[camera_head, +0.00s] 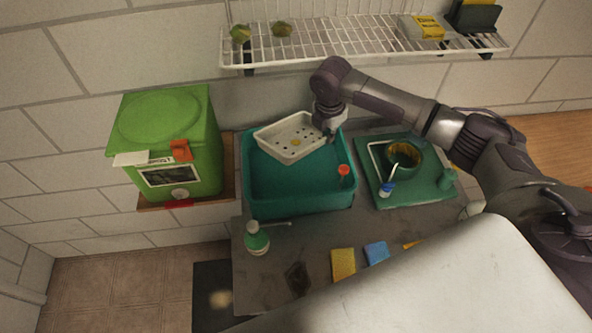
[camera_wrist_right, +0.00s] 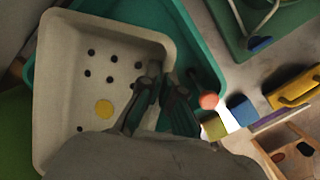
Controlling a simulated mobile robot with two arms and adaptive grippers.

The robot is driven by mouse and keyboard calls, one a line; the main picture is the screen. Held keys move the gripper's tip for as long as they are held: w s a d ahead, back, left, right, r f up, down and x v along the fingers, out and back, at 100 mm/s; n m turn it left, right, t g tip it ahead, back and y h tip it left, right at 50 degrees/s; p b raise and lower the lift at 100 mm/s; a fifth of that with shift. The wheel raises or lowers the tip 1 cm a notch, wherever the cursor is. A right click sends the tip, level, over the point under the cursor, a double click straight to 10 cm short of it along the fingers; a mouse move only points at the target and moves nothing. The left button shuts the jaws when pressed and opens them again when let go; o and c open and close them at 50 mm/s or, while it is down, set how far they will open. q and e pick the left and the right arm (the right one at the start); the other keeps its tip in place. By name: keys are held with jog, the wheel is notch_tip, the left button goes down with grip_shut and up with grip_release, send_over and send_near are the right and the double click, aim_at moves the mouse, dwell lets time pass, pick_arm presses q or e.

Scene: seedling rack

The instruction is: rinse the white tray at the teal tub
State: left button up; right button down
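The white tray (camera_head: 276,145) is over the back left part of the teal tub (camera_head: 262,207), tilted. Its floor has several dark holes or spots and one round yellow patch, clear in the wrist view on the tray (camera_wrist_right: 62,100). My right gripper (camera_head: 328,133) is at the tray's right end. In the wrist view its two fingers (camera_wrist_right: 160,98) straddle the tray's rim, one inside and one outside, closed on it. The tray's underside is hidden, so I cannot tell whether it touches the tub. My left gripper is not in view.
A red-topped item (camera_head: 343,170) stands at the tub's right side. A green bin (camera_head: 190,140) is left; a green tray (camera_head: 425,198) with a pot (camera_head: 408,165) is right. A pump bottle (camera_head: 257,240) and sponges (camera_head: 343,264) are in front. A wire shelf (camera_head: 350,45) hangs above.

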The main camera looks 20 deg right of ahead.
dwell(0.6)
jog(key=shift+r, duration=2.05)
jog(key=shift+f, duration=0.1)
